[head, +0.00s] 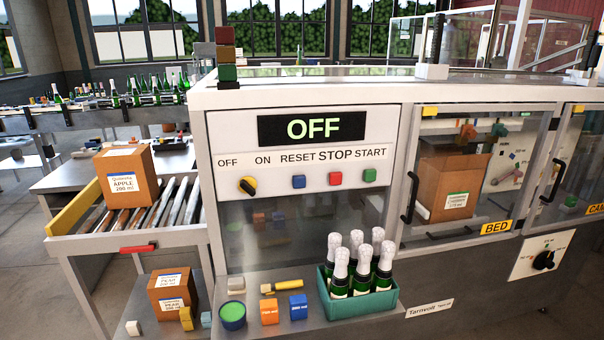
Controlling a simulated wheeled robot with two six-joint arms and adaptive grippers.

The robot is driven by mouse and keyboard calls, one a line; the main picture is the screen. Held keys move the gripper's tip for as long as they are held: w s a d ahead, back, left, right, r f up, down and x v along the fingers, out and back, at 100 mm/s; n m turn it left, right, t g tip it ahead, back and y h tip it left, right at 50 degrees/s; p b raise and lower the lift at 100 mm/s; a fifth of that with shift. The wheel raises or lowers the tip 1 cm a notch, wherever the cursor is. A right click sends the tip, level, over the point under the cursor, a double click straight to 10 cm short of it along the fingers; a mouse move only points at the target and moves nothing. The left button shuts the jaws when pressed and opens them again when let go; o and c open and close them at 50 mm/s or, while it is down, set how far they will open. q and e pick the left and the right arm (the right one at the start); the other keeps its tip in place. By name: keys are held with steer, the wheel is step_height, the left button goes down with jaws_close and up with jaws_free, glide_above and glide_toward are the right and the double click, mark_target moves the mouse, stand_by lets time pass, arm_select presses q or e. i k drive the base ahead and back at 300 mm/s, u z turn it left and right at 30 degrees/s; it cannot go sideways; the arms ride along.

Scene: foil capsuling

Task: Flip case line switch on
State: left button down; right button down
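The case line panel (221,133) is on the front of the white-framed machine. Its dark display (313,129) reads OFF in green letters. Below it, the black rotary switch (247,185) with a yellow mark sits under the labels OFF and ON. Its yellow mark appears to point up and left, toward OFF. To its right are a blue RESET button (299,182), a red STOP button (335,179) and a green START button (369,175). Neither of my grippers shows in the head view.
A teal crate of bottles (362,305) stands on the shelf below the panel, beside small blocks and a green-topped cup (232,316). A roller conveyor (172,205) carrying an APPLE box (128,182) lies left. The space directly before the switch looks clear.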

mark_target(247, 184)
steer(key=z, duration=0.25)
steer(key=i, duration=0.55)
steer(key=z, duration=0.6)
